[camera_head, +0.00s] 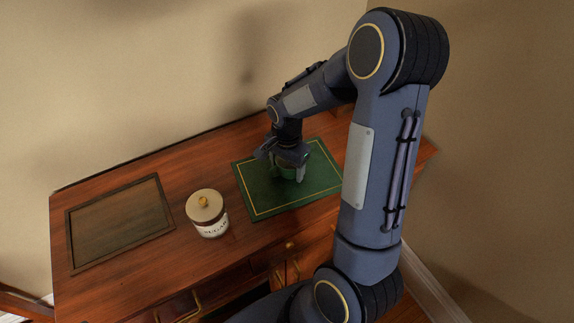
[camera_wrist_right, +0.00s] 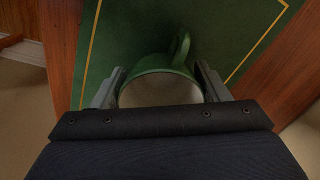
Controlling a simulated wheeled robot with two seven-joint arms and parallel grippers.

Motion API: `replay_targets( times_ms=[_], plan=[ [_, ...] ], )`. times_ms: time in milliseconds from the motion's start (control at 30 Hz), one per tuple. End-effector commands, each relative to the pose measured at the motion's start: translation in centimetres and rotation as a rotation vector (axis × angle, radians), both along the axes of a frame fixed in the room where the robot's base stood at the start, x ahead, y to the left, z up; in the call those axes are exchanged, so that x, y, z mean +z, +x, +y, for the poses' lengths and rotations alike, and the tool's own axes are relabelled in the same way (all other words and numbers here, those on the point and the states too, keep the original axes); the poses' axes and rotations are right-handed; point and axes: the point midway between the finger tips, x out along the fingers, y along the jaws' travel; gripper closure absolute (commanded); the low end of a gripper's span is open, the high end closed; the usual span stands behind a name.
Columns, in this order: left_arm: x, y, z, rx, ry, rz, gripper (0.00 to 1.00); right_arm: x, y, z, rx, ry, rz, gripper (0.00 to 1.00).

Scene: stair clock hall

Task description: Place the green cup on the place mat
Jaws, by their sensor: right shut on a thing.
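The green cup (camera_wrist_right: 160,66) is between the fingers of my right gripper (camera_wrist_right: 160,88), which is shut on it. Its handle (camera_wrist_right: 182,48) points away from the gripper in the right wrist view. In the head view the cup (camera_head: 288,171) is mostly hidden behind my right gripper (camera_head: 287,172). The cup is over the green place mat (camera_head: 262,202), which has a thin gold border line. I cannot tell whether the cup's base touches the mat. My left gripper is not in view.
A sugar jar (camera_head: 208,214) with a knobbed lid stands left of the mat. A framed dark panel (camera_head: 120,222) lies on the left of the wooden desk (camera_head: 185,158). The wall (camera_head: 130,80) rises close behind the desk.

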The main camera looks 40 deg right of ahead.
Motion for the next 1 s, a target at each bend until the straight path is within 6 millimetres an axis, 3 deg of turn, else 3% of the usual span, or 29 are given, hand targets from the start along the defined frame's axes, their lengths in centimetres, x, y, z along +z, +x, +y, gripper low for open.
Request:
replay_targets(
  times_ms=[67, 100, 267, 667, 1000],
  plan=[
    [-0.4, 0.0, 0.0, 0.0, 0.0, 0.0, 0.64, -0.4, 0.0, 0.0, 0.0, 0.0, 0.0, 0.58],
    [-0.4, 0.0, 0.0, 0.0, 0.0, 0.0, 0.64, -0.4, 0.0, 0.0, 0.0, 0.0, 0.0, 0.31],
    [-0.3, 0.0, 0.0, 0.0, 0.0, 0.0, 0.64, -0.3, 0.0, 0.0, 0.0, 0.0, 0.001, 0.1],
    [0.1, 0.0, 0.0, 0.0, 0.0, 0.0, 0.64, 0.7, 0.1, 0.0, 0.0, 0.0, -0.002, 0.1],
    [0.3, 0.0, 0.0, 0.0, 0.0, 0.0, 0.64, 7.6, 0.1, 0.0, 0.0, 0.0, -0.006, 0.1]
  ],
)
